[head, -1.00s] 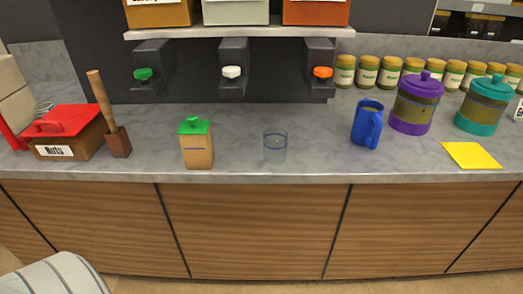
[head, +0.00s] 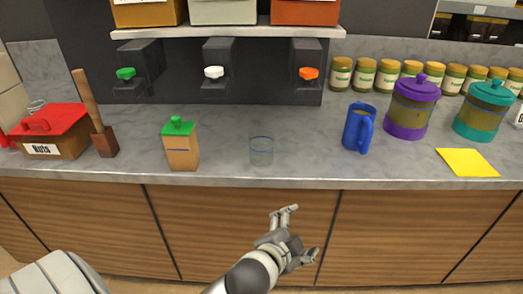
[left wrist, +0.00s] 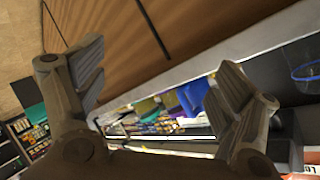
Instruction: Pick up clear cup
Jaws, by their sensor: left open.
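The clear cup (head: 261,151) stands upright on the grey counter near its front edge, with a thin blue ring around it. In the left wrist view a clear, blue-ringed part of the cup (left wrist: 305,72) shows at the right edge. My left gripper (head: 300,230) is open and empty in front of the cabinet doors, below the counter edge and a little right of the cup, not touching it. Its two spread fingers (left wrist: 160,85) show in the left wrist view. My right gripper is not in view.
A box with a green lid (head: 181,145) stands left of the cup. A blue pitcher (head: 358,128) stands to its right. Three dispensers, the middle one with a white knob (head: 214,72), hang behind. The counter's front edge (head: 230,181) lies between my gripper and the cup.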

